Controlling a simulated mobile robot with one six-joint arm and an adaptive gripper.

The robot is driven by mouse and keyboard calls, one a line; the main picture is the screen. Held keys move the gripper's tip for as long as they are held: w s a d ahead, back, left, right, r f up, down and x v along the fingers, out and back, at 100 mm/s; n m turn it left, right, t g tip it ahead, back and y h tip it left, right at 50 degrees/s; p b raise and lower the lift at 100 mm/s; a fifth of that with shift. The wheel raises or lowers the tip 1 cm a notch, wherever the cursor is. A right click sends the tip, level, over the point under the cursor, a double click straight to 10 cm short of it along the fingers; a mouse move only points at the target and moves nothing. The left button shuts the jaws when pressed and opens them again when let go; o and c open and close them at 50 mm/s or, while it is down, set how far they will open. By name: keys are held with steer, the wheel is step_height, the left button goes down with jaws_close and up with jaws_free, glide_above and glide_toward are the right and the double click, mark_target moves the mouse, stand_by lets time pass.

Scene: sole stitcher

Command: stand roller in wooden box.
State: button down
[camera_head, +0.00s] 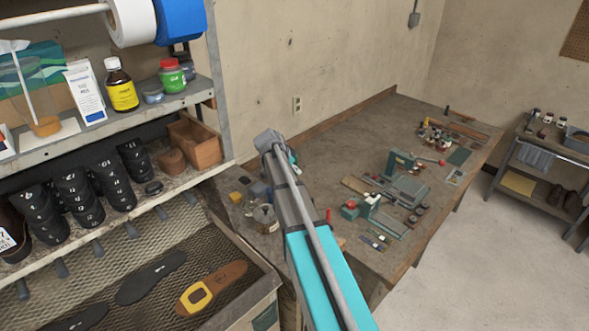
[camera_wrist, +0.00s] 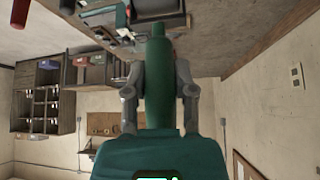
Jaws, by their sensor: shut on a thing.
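In the head view my arm blocks the middle, and I cannot make out the gripper or the held roller there. The wooden box is not recognisable in the wrist view.
A mesh tray (camera_head: 150,230) with soles lies below.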

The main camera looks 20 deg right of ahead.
steer(key=shift+f, duration=0.2)
step_height(320, 180, down, 11)
steer(key=b, duration=1.1)
steer(key=shift+f+b, duration=0.15)
steer(key=shift+b, duration=0.2)
stand_by(0.5)
stand_by(0.4)
steer(key=shift+c, duration=1.8)
jaws_free()
